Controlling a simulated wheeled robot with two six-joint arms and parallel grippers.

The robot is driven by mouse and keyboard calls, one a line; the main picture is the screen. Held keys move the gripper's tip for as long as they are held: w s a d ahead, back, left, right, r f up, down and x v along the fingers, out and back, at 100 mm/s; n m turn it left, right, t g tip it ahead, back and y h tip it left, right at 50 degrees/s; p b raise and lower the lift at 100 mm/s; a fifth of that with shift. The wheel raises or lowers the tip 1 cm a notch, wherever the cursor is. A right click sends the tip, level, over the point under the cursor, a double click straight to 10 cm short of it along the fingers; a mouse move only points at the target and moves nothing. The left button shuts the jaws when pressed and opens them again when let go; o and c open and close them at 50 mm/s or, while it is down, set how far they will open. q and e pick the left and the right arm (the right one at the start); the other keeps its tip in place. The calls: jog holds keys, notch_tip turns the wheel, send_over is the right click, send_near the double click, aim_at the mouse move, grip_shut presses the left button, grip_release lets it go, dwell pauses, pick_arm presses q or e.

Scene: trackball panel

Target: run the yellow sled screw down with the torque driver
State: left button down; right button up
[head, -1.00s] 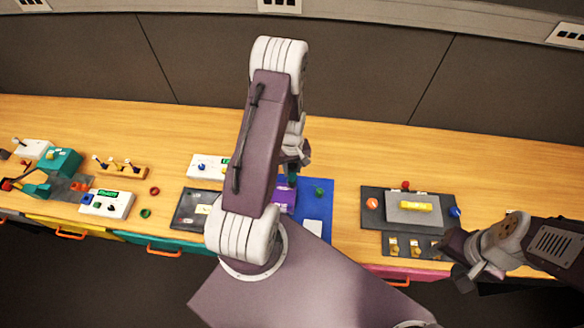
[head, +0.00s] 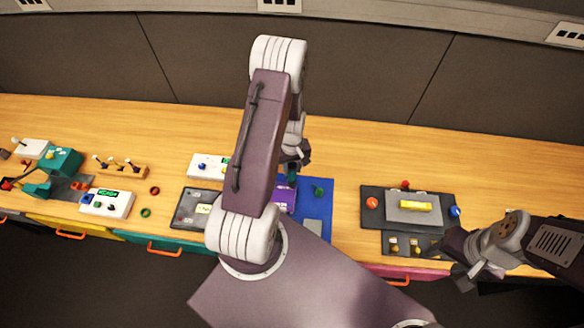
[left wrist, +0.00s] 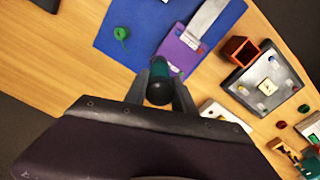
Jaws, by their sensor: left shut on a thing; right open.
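My left gripper (head: 296,166) is shut on the teal and dark torque driver (left wrist: 160,88), which shows end-on between the fingers in the left wrist view. In the head view it is over the purple block (head: 286,200), largely hidden by my left arm. The purple block also shows in the left wrist view (left wrist: 178,50), just past the driver. A yellow bar (head: 415,206) lies on a grey plate on the dark panel (head: 372,215) at right; I cannot tell whether it is the sled. My right gripper (head: 464,270) is open at the panel's lower right.
The purple block sits on a blue mat (head: 320,210) with a green piece (head: 318,191). Red, orange and blue balls surround the grey plate. Gold pieces (head: 393,245) stand in front. A red box (left wrist: 238,50) and grey tray (left wrist: 240,90) lie nearby. The back table strip is clear.

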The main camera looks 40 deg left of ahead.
pick_arm(q)
jog(key=shift+s+f+b, duration=0.1)
jog(key=shift+f+b, duration=0.2)
jog(key=shift+f, duration=0.1)
dwell(2.2)
notch_tip(320, 180, up, 6)
jog(key=p, duration=0.5)
jog(key=shift+r, duration=0.1)
dwell(0.3)
